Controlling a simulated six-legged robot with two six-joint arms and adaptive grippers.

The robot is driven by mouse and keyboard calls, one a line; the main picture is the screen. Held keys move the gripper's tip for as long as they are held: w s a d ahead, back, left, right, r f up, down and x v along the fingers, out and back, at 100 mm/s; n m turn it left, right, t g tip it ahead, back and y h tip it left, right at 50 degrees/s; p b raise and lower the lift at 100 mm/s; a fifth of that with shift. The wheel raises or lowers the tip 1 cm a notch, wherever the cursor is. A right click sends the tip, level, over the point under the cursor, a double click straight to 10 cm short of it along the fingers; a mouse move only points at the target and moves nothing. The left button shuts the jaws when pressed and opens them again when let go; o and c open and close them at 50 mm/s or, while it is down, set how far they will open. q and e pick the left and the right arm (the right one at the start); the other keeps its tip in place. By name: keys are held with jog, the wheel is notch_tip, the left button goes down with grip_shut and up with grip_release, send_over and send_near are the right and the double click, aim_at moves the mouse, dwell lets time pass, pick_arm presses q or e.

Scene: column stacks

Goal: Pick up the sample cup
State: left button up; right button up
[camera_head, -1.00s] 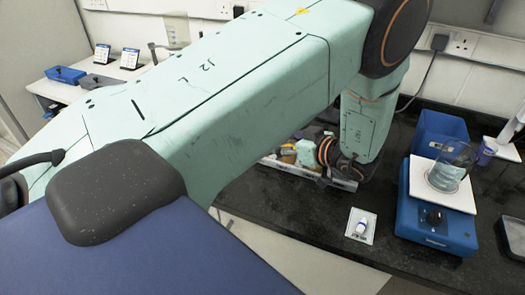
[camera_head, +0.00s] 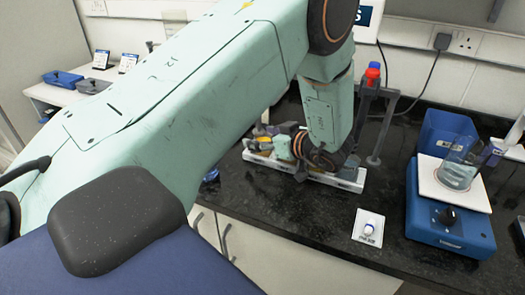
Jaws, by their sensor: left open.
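My right gripper is not in view.
A blue stirrer (camera_head: 446,222) with a white top carries a glass beaker (camera_head: 458,166); a blue bin (camera_head: 443,133) stands behind it. The white rack (camera_head: 345,180) holds several items. A stand with red and blue clamps (camera_head: 373,75) rises behind. Bench around the card is clear.

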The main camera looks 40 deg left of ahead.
pick_arm(q)
jog(key=shift+d+r, duration=0.1)
jog(key=shift+d, duration=0.1)
jog(key=c, duration=1.3)
